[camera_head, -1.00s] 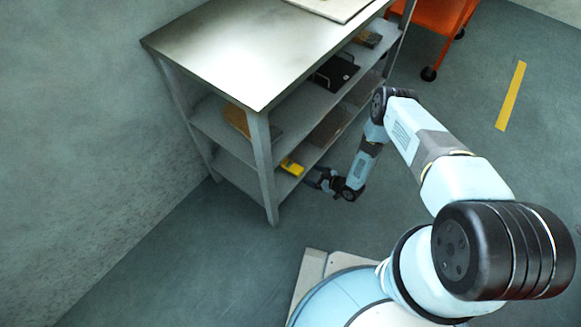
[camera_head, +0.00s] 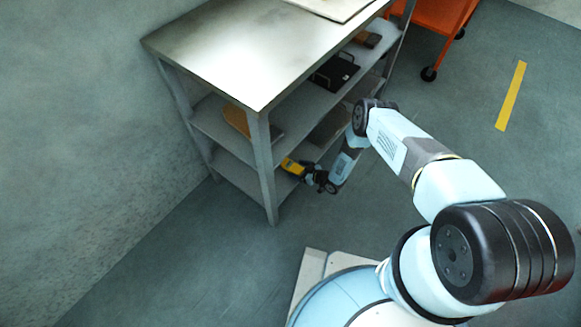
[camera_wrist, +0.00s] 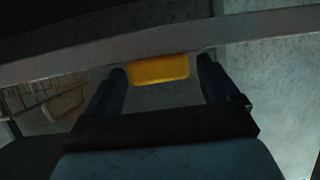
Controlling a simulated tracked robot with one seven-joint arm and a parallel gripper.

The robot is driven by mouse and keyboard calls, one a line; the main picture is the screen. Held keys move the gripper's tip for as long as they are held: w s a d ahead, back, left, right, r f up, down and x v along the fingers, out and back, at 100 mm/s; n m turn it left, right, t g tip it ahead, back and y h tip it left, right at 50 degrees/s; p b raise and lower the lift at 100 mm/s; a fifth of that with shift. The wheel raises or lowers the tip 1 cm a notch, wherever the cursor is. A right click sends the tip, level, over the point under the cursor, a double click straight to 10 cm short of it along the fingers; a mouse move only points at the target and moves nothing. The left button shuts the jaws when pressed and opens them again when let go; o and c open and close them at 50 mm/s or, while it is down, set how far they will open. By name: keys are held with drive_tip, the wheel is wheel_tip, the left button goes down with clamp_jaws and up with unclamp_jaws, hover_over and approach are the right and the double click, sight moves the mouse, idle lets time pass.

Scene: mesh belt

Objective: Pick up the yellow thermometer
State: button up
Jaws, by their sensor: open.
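The yellow thermometer (camera_head: 292,166) lies on the lower shelf of the metal rack, near its front edge. My gripper (camera_head: 303,170) reaches in from the right at shelf height, right at the thermometer. In the wrist view the thermometer (camera_wrist: 160,70) shows as a yellow block between the two dark fingers of my gripper (camera_wrist: 163,80), which are apart on either side of it. A small gap shows at the right finger; whether the left finger touches it I cannot tell. Part of the thermometer is hidden by the gripper in the head view.
The metal rack (camera_head: 215,55) stands against the wall, its front leg (camera_head: 264,165) close left of my gripper. A black tray (camera_head: 336,73) and a brown item (camera_head: 238,120) lie on the shelf above. An orange cart (camera_head: 437,15) stands behind. The floor at right is clear.

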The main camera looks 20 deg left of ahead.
drive_tip(key=c, duration=1.2)
drive_tip(key=shift+o, duration=0.2)
drive_tip(key=shift+r, duration=0.1)
